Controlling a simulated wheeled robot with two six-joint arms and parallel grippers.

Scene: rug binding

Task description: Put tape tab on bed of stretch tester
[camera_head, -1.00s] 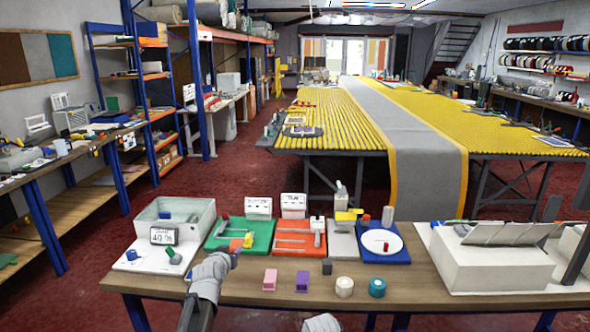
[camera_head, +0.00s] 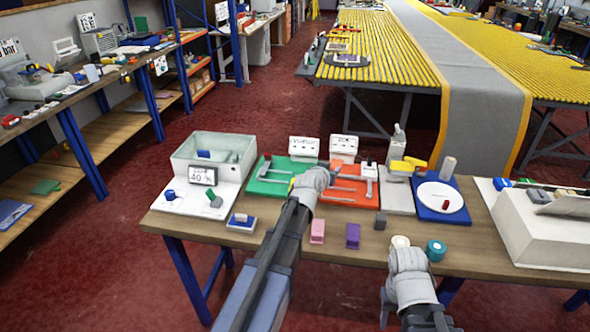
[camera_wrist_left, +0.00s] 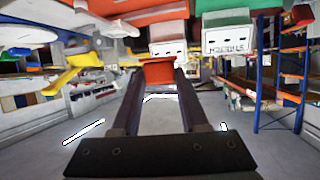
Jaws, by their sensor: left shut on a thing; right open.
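My left gripper (camera_head: 316,178) is over the boundary between the green bed (camera_head: 266,187) and the red bed (camera_head: 345,196). In the left wrist view it is shut on a small orange-red piece (camera_wrist_left: 158,73), which I take to be the tape tab. In the head view the gripper hides that piece. The stretch tester is the green-bedded unit, with a white label block (camera_head: 304,147) behind it. In the left wrist view its STRETCH label (camera_wrist_left: 228,40) appears upside down. I cannot tell the tab's height above the beds. My right gripper (camera_head: 406,258) is open near the table's front edge.
A clear-walled box (camera_head: 214,150) is at left. A white plate (camera_head: 440,197) is at right.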

